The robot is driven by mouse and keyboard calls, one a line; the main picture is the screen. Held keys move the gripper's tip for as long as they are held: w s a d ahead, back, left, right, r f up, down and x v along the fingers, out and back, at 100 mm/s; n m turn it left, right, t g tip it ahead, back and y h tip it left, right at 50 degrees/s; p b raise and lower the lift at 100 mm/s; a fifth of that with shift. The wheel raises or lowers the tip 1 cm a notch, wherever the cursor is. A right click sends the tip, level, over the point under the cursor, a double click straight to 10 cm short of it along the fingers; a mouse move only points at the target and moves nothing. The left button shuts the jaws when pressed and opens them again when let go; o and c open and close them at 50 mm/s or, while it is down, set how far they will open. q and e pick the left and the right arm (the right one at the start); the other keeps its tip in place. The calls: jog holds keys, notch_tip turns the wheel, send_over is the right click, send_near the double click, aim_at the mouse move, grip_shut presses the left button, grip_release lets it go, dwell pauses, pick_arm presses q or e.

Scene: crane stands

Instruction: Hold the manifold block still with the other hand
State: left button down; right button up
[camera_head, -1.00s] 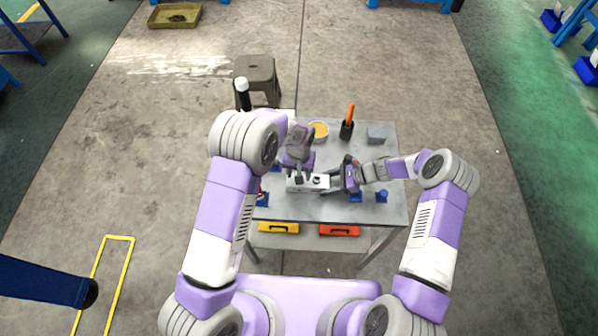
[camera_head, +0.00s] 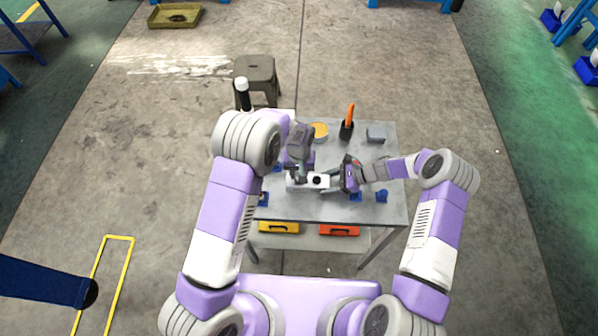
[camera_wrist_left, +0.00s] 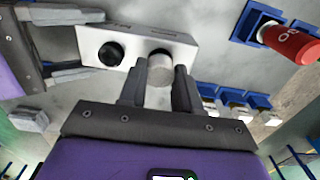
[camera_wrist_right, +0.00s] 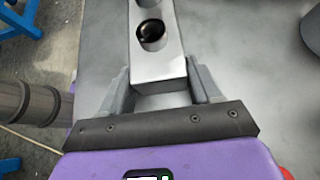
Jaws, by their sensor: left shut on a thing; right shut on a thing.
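The manifold block (camera_head: 318,181), a pale grey bar, is above the middle of the grey table. The left wrist view shows the block (camera_wrist_left: 128,42) with a black round fitting (camera_wrist_left: 110,53) and a silver cylindrical fitting (camera_wrist_left: 161,68). My left gripper (camera_head: 297,176) is over the block's left part, its fingers shut around the silver fitting. My right gripper (camera_head: 334,181) is shut on the block's right end. In the right wrist view the block (camera_wrist_right: 160,68) lies between its two fingers, with a black fitting in one hole. The block's underside is hidden.
The table (camera_head: 330,210) also bears an orange-topped round container (camera_head: 319,131), a black holder with an orange handle (camera_head: 347,128), a grey box (camera_head: 376,134) and a blue holder (camera_head: 381,196). A red can (camera_wrist_left: 292,43) sits in a blue holder. A stool (camera_head: 256,72) stands behind.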

pick_arm(q)
jog(key=m, duration=0.5)
jog(key=shift+m, duration=0.3)
jog(key=shift+m, duration=0.5)
jog(key=c, duration=1.2)
grip_release()
jog(key=shift+m, duration=0.6)
jog(key=shift+c, duration=0.2)
jog(key=o, duration=0.5)
jog(key=shift+r, duration=0.1)
jog(key=shift+r, duration=2.4)
